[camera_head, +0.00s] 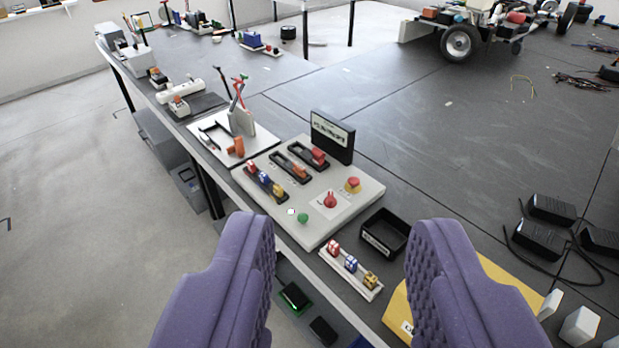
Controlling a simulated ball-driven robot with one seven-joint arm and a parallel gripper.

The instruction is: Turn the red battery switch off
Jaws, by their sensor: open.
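The red battery switch (331,201) is a red rotary knob on a white plate, set in a light grey control panel (310,222) on the dark table. The knob looks upright, but its exact setting is too small to read. My gripper (340,245) shows as two purple padded fingers at the bottom of the view.
A red-and-yellow stop button (352,184) and a green button (303,218) flank the knob. Slider rows and a black display (332,137) sit behind. A black tray (384,234) and a connector strip (350,273) are nearer. The table's left edge drops to the floor.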

